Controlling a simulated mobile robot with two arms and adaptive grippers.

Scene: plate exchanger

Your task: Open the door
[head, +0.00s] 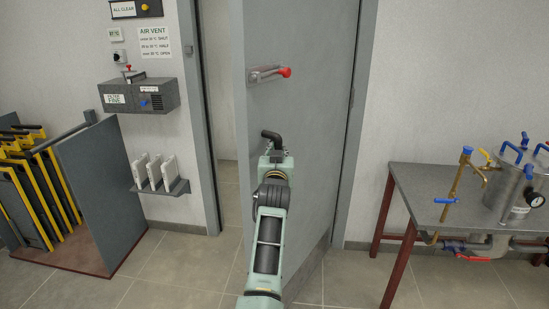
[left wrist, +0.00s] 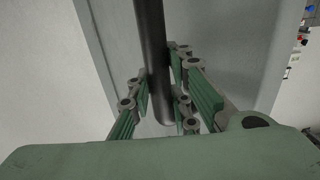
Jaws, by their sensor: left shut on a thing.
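The grey door (head: 325,130) stands partly open in the head view. A gap (head: 222,100) shows between its left edge and the frame. The black door handle (head: 271,135) is on the door's left part. It shows as a dark bar (left wrist: 152,60) in the left wrist view. My left gripper (head: 273,150) is shut on this handle, with the bar between its green fingers (left wrist: 162,90) in the left wrist view. A lever with a red knob (head: 268,73) is mounted higher on the door. My right gripper is in neither view.
A table (head: 415,181) with a metal vessel (head: 518,188) and valves stands right of the door. A rack with yellow-edged plates (head: 50,185) and a grey side panel (head: 100,185) stands at left. A small shelf (head: 178,187) juts from the wall. Floor shows between them.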

